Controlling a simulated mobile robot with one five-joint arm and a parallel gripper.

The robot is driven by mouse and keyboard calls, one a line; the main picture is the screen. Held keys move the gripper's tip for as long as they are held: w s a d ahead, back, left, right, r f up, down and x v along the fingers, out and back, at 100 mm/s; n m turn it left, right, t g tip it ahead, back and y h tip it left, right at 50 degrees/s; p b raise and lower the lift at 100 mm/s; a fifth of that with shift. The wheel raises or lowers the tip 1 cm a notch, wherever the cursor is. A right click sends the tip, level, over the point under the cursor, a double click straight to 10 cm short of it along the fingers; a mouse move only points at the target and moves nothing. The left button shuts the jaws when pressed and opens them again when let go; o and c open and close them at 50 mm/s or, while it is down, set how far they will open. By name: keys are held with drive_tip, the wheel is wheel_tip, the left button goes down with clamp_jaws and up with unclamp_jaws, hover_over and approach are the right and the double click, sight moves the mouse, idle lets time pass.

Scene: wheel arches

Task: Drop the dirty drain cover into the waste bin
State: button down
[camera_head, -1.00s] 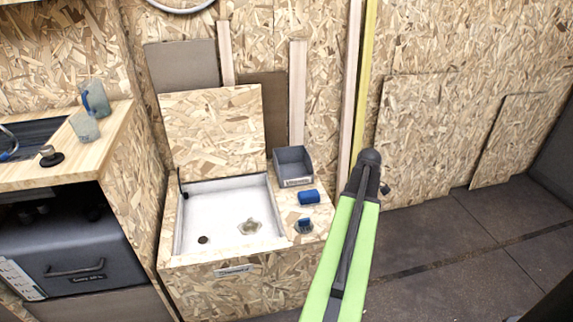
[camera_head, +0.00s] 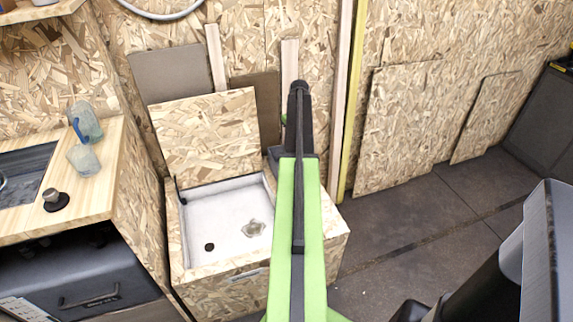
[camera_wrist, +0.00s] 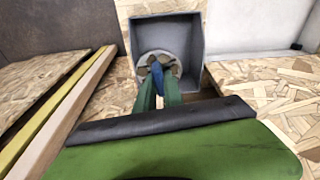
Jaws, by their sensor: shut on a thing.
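In the wrist view my gripper (camera_wrist: 157,78) has its green fingers closed, with a blue part between the tips. A round, greyish, stained disc, the drain cover (camera_wrist: 170,60), shows at the fingertips. The grey open box that looks like the waste bin (camera_wrist: 190,35) lies directly beyond, framing the disc. I cannot tell how far the cover is above or inside it. In the head view my green and black arm hides most of the bin (camera_head: 272,157), as well as the gripper tips and the cover.
A white shower tray (camera_head: 225,212) with a dark drain hole (camera_head: 209,247) and a stain sits left of my arm, its wooden lid (camera_head: 205,135) raised. Floor at the right (camera_head: 400,225) is clear.

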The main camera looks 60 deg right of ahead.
wheel_tip(320, 180, down, 6)
drive_tip(key=b, duration=0.5)
drive_tip(key=shift+w+a, duration=0.15)
drive_tip(key=c, duration=1.4)
unclamp_jaws()
drive_tip(key=shift+o, duration=0.2)
drive_tip(key=shift+r, duration=0.1)
wheel_tip(320, 180, up, 17)
drive_tip(key=s+a+p, duration=0.1)
drive_tip(key=s+p, duration=0.1)
drive_tip(key=p, duration=1.5)
drive_tip(key=shift+r, duration=0.15)
